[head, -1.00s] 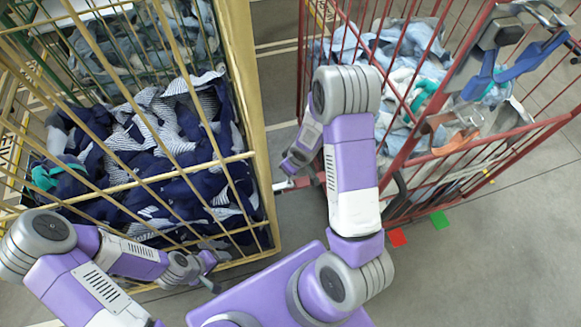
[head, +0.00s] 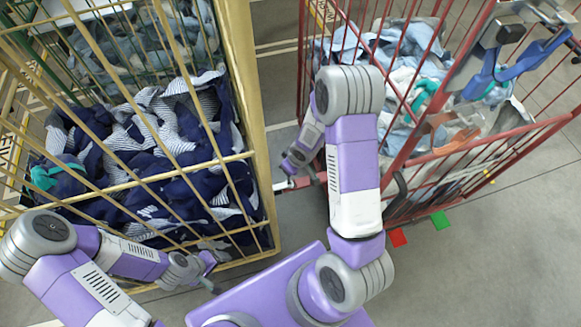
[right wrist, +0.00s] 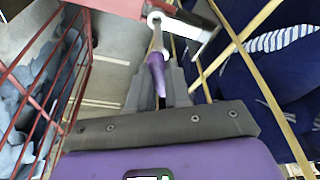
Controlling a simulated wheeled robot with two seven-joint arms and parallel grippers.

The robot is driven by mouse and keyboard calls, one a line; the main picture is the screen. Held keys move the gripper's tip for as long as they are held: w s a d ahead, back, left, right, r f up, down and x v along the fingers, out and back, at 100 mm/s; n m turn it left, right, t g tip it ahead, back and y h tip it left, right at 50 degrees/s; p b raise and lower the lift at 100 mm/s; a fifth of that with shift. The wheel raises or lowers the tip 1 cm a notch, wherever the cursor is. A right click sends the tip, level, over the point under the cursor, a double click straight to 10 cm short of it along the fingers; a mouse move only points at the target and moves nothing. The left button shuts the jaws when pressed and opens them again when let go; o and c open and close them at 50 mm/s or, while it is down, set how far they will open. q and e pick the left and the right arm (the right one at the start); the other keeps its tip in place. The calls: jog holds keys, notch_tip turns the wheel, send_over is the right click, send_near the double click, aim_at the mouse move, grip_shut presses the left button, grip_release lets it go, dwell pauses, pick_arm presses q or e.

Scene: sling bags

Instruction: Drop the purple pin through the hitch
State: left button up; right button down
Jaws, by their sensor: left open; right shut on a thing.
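The purple pin (right wrist: 157,72) is between the fingers of my right gripper (right wrist: 160,88) in the right wrist view, with its pale shank pointing toward the hitch. The hitch shows there as a pale ring (right wrist: 155,19) beside a red bar (right wrist: 108,8). I cannot tell whether the pin's tip is inside the ring or only over it. My left gripper (head: 209,271) is open and empty beside the yellow cage's lower edge.
The yellow cage (head: 252,120) with dark blue cloth stands left. The red cage (head: 440,155) with pale blue cloth stands right. A strip of bare floor (head: 277,75) lies between them.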

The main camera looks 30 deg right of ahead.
jog(key=shift+f, duration=0.2)
jog(key=shift+f+b, duration=0.3)
jog(key=shift+b, duration=0.15)
notch_tip(320, 180, down, 7)
jog(key=b, duration=0.6)
jog(key=shift+r, duration=0.15)
dwell(1.6)
jog(key=c, duration=1)
grip_release()
jog(key=p+v, duration=0.3)
jog(key=v, duration=0.4)
jog(key=shift+s+r, duration=0.1)
jog(key=shift+r, duration=0.2)
